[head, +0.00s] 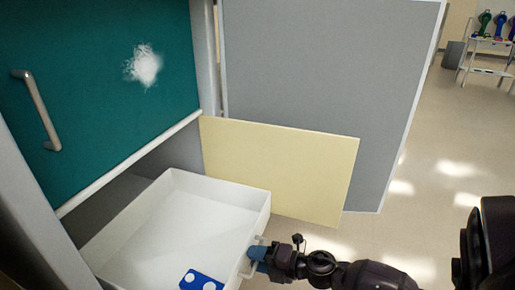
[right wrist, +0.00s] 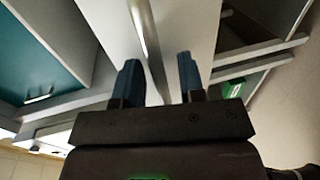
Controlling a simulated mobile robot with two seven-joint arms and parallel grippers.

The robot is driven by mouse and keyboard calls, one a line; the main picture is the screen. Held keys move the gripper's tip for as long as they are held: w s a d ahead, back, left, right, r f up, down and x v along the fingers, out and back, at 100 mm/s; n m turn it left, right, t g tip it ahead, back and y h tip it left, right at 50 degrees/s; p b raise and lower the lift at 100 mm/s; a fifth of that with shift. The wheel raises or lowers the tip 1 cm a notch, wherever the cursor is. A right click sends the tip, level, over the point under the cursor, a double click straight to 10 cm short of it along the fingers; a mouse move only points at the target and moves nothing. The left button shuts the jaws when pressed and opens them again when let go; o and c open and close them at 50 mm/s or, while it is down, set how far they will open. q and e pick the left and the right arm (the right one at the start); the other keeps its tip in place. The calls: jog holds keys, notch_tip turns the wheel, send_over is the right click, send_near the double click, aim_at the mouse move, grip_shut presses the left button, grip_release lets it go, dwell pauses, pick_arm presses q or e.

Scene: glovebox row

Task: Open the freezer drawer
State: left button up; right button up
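The white freezer drawer (head: 185,215) stands well out of the cabinet below the teal door in the head view. Its open top shows the inside, with a blue object with white round spots (head: 202,281) near the front. The drawer's handle (head: 244,268) is on its front face. My right gripper (head: 258,254) is at this handle, its blue fingertips around it. In the right wrist view the handle bar (right wrist: 146,35) runs between the two parted fingers (right wrist: 158,82), with a gap visible beside it. My left gripper is not in view.
A teal door (head: 110,80) with a grey handle (head: 38,110) is above the drawer. A cream panel (head: 285,170) stands out beside the drawer, with a grey panel (head: 325,75) behind it. Open floor (head: 440,200) lies to the right, and a rack (head: 487,60) stands far back.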

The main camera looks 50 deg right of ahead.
pick_arm(q)
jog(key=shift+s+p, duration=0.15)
jog(key=shift+p, duration=0.65)
pick_arm(e)
jog(key=v, duration=1)
jog(key=shift+s, duration=0.4)
jog(key=shift+d+r, duration=0.1)
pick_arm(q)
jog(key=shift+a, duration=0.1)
